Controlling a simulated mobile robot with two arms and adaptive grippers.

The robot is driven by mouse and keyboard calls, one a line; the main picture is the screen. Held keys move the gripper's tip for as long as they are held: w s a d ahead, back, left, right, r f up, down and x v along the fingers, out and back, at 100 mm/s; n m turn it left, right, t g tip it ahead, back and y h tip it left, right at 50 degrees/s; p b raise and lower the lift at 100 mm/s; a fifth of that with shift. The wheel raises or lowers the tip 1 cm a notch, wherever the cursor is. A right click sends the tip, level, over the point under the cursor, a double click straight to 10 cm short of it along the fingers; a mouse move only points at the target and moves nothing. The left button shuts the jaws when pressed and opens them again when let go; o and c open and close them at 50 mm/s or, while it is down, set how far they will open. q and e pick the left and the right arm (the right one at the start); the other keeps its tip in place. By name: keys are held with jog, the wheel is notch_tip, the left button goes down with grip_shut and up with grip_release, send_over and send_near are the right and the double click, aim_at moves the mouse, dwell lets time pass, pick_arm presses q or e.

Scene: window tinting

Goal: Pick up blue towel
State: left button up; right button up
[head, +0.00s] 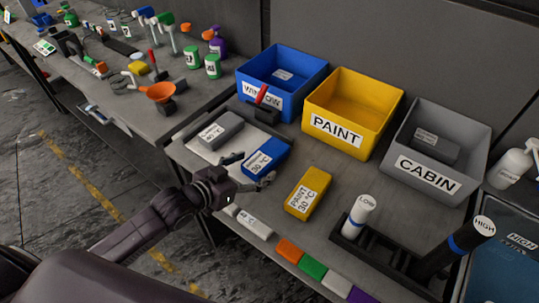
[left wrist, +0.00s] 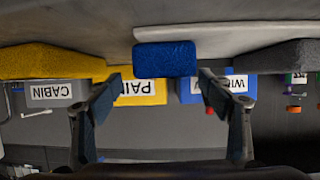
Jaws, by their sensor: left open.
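The blue towel (head: 267,157) is a folded block with a white 30 °C label, lying on the workbench between a grey towel and a yellow towel. My left gripper (head: 250,171) is open at the near left end of the blue towel, one finger towards each side. In the left wrist view, which looks upside down, the blue towel (left wrist: 165,59) sits centred just beyond the gap between the open fingers (left wrist: 158,82). Nothing is held. I cannot tell whether a finger touches the towel. My right gripper is not in view.
The grey towel (head: 214,130) lies left, the yellow towel (head: 309,193) right. Behind stand the blue WINDOW bin (head: 290,93), yellow PAINT bin (head: 349,136) and grey CABIN bin (head: 421,174). The left bench is cluttered.

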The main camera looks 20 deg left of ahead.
aim_at(261, 160)
pick_arm(q)
jog(key=shift+w+d+f, duration=0.15)
jog(key=shift+w+d, duration=0.05)
jog(key=shift+w, duration=0.45)
jog(key=p+x, duration=0.1)
jog(key=x, duration=0.3)
jog(key=shift+w+a+p, duration=0.1)
jog(key=shift+w+p, duration=0.2)
jog(key=shift+p, duration=0.05)
jog(key=shift+w+f, duration=0.1)
jog(key=shift+w, duration=0.25)
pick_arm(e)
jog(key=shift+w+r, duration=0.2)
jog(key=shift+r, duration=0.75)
pick_arm(q)
jog(key=shift+c, duration=0.4)
jog(key=c, duration=1.3)
